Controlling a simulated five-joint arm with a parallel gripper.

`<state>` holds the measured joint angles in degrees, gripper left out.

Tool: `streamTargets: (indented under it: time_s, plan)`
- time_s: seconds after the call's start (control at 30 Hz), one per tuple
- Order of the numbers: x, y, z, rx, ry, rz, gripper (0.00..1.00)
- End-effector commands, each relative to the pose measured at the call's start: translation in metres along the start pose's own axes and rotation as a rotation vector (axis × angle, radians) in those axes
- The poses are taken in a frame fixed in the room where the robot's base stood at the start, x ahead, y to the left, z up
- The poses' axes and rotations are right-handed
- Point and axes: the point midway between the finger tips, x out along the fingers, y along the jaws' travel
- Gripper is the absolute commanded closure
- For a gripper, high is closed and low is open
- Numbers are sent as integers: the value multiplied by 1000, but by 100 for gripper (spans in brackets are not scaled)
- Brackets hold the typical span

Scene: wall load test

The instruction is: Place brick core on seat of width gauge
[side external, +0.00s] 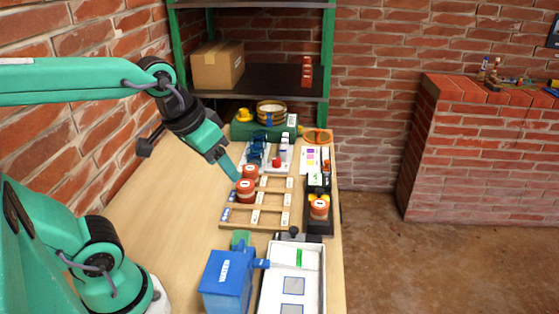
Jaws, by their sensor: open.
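Two reddish brick cores with pale labels stand in the left part of a wooden rack (254,216): a near core (245,193) and a far core (250,171). A third, similar core (319,208) sits on a long black fixture (320,227) at the table's right edge. This fixture may be the width gauge; the picture is too small to be sure. My gripper (236,178) is open, tilted down from the upper left, just beside and above the two racked cores. Its fingertips are small here, and I cannot tell whether they touch a core.
A blue box (228,279) and a white tray (309,258) stand at the near end. Blue and white instruments (268,152) and a green case (264,130) are behind the rack. The table's left side is clear. A brick wall borders it on the left.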

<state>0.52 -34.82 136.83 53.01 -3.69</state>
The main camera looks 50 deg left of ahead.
Motion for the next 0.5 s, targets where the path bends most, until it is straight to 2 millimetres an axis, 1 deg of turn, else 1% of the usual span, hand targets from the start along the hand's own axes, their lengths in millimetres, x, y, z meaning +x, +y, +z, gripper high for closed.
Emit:
streamTargets:
  time_s: [0.03, 0.1, 0.2, 0.33, 0.5]
  plan:
    - [-2, -1, 8, 12, 15, 0, 37]
    - [-2, -2, 17, 28, 31, -1, 37]
    - [-2, -3, 25, 45, 47, -2, 37]
    - [-2, -4, 31, 56, 56, -2, 37]
    - [-1, -4, 32, 58, 56, -2, 37]
